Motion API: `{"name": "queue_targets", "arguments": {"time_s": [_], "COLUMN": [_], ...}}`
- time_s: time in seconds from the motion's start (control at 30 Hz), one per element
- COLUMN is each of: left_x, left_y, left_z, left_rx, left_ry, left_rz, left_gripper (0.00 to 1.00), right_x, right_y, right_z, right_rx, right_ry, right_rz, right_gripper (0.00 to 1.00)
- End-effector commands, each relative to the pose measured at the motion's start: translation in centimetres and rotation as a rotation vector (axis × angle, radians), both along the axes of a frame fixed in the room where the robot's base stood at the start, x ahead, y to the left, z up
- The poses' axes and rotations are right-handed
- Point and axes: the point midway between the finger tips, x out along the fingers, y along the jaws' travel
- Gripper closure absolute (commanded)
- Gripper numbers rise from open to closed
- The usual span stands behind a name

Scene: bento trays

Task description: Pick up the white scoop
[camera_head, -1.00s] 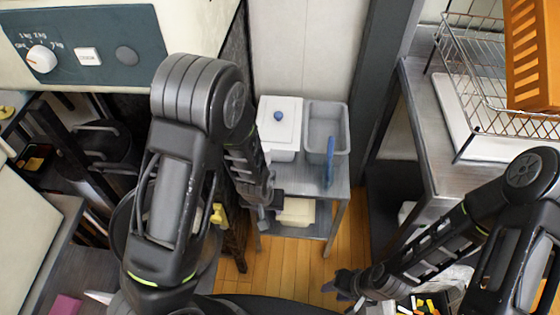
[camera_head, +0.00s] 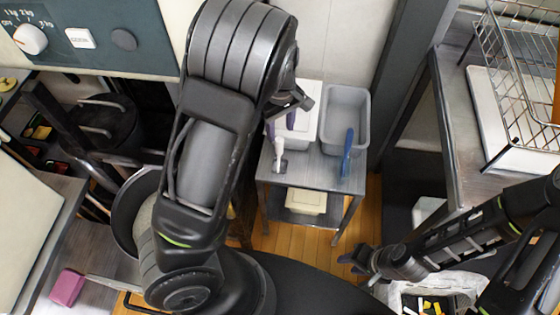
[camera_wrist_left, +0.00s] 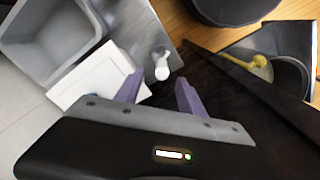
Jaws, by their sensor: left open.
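The white scoop (camera_head: 279,150) stands upright, handle up, at the left front of the small metal table. In the left wrist view the white scoop (camera_wrist_left: 161,66) shows just beyond the fingertips, near the gap between them. My left gripper (camera_head: 281,124) is open above the table, close to the scoop and in front of the white container; its purple fingers (camera_wrist_left: 157,85) are apart with nothing between them. I cannot tell whether a finger touches the scoop. My right gripper (camera_head: 356,262) is low at the right, away from the scoop; its jaws are too small to read.
A white lidded container (camera_head: 309,128) and a grey tub (camera_head: 345,103) stand behind the scoop on the small table (camera_head: 315,175). A blue utensil (camera_head: 347,152) is at the tub's front. A dark pot (camera_head: 124,215) is left of my arm. A counter with a wire rack (camera_head: 515,75) is right.

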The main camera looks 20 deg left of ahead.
Motion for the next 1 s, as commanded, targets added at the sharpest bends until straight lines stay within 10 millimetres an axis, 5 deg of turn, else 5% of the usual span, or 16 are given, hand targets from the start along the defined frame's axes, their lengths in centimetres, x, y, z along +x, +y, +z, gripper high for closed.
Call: {"name": "queue_targets", "arguments": {"time_s": [0.13, 0.53, 1.0], "left_x": [-0.1, -0.1, -0.2], "left_y": [0.1, 0.1, 0.3], "left_z": [-1.6, -2.3, -7.1], "left_rx": [0.002, 0.002, 0.0], "left_ry": [0.003, 0.003, 0.0], "left_rz": [0.001, -0.002, -0.002], "left_gripper": [0.54, 0.54, 0.54], "right_x": [0.0, 0.0, 0.0], "right_y": [0.0, 0.0, 0.0], "right_z": [-0.1, 0.0, 0.1], "right_rx": [0.0, 0.0, -0.001], "right_ry": [0.0, 0.0, 0.001], "right_rz": [0.0, 0.0, -0.001], "right_gripper": [0.64, 0.64, 0.64]}}
